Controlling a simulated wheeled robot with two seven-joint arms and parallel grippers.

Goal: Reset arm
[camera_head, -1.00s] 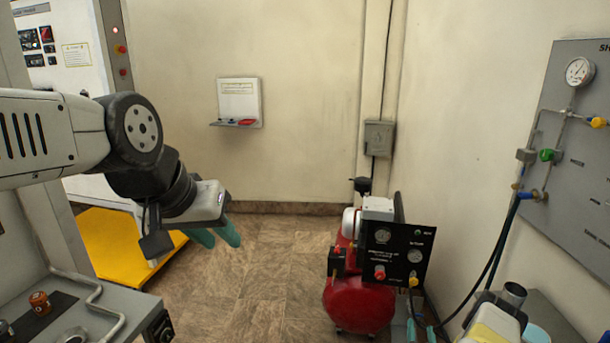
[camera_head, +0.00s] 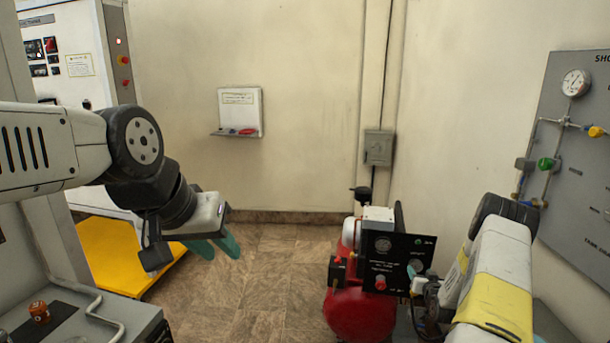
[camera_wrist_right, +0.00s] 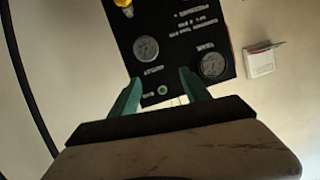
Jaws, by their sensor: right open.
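My left arm comes in from the left in the head view. Its gripper (camera_head: 220,250) has teal fingers pointing down, parted at the tips, with nothing between them, above the floor. My right arm (camera_head: 500,275), white with yellow bands, is raised at the lower right beside the compressor. My right gripper (camera_wrist_right: 158,75) shows in the right wrist view, its teal fingers wide apart and empty. They point toward the compressor's black gauge panel (camera_wrist_right: 175,40); whether they touch it I cannot tell.
The red compressor (camera_head: 358,310) stands on the floor by the right arm. A wall panel with valves (camera_head: 580,160) is at right. A grey console (camera_head: 85,315) and a yellow platform (camera_head: 125,255) are at left. The middle floor is open.

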